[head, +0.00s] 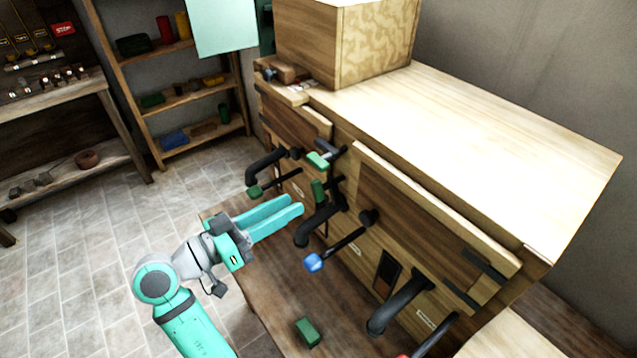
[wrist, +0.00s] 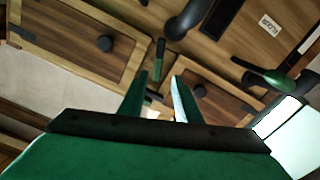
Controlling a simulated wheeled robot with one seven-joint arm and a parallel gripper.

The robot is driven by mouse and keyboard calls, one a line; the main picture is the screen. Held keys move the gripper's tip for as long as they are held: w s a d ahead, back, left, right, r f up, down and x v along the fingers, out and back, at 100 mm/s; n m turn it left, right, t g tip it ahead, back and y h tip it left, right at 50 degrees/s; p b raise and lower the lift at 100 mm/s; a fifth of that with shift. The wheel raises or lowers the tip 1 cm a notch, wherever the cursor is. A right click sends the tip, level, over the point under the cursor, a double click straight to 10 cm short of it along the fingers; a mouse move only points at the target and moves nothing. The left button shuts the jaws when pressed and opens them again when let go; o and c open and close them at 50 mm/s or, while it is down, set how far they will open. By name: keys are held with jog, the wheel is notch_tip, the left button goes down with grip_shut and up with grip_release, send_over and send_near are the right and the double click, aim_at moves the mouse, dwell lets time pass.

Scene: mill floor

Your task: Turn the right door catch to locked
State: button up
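A wooden cabinet (head: 440,215) has a left front panel (head: 290,118) and a right front panel (head: 425,225). Several dark levers with coloured ends are on its front. An upright green-ended lever (head: 318,190) sits between the panels; others have a green end (head: 255,191), a green end (head: 318,160) and a blue end (head: 313,262). I cannot tell which is the right door catch; the small labels are unreadable. My gripper (head: 298,205) is in front of the cabinet, just left of the middle levers. In the wrist view its two fingers (wrist: 158,95) are apart with nothing gripped.
Curved black handles (head: 320,225) and (head: 400,300) stick out from the front. A green block (head: 307,332) lies on the brown board below. A wooden box (head: 345,45) stands on the cabinet top. A shelf rack (head: 190,90) stands behind left. Tiled floor lies open at left.

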aim_at(314, 194)
jog(key=x, duration=0.7)
jog(key=shift+s+d, duration=0.1)
jog(key=shift+d, duration=0.2)
jog(key=shift+w+d, duration=0.35)
grip_shut()
